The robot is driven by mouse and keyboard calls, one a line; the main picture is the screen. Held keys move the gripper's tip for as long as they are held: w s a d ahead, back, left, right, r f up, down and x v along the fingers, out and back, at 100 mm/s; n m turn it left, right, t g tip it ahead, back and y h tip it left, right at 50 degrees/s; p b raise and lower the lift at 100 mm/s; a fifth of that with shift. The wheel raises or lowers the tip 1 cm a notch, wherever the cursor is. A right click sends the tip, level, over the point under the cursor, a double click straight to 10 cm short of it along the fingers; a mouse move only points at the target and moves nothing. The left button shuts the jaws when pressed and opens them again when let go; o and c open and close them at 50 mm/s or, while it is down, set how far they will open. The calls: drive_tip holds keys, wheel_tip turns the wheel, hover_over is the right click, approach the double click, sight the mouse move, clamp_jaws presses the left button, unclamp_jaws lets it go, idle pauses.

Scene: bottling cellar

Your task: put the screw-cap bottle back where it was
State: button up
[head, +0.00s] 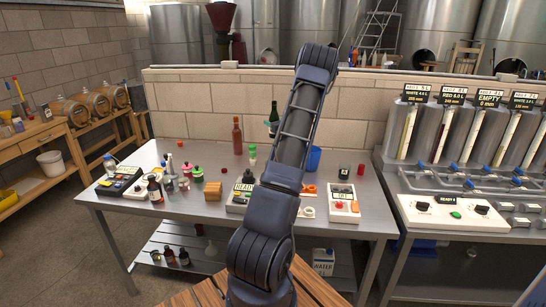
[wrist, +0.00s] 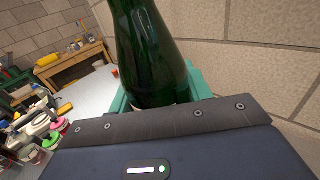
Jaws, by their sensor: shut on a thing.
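A dark green glass bottle (wrist: 145,45) fills the upper middle of the wrist view, slightly tilted in the picture. Its top is cut off there, so its cap does not show. My gripper (wrist: 158,98) has its teal fingers on both sides of the bottle and is shut on it. In the head view the green bottle (head: 274,113) shows near the brick wall, behind my arm. My arm hides most of my gripper there. Whether the bottle's base touches anything is hidden.
The grey table (head: 165,225) holds a red-brown bottle (head: 237,135), a brown bottle (head: 155,189), a blue cup (head: 314,158), a wooden block (head: 212,191) and several small devices. A brick wall (head: 190,110) stands behind it. A dispenser bench (head: 460,225) stands on the right.

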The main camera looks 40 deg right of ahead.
wheel_tip(320, 180, down, 17)
drive_tip(key=shift+r, duration=0.1)
idle(0.5)
drive_tip(key=shift+f, duration=0.25)
drive_tip(key=o, duration=1.3)
drive_tip(key=shift+c, duration=0.2)
drive_tip(key=shift+r, duration=0.1)
drive_tip(key=s, duration=1.2)
drive_tip(key=shift+r, duration=0.1)
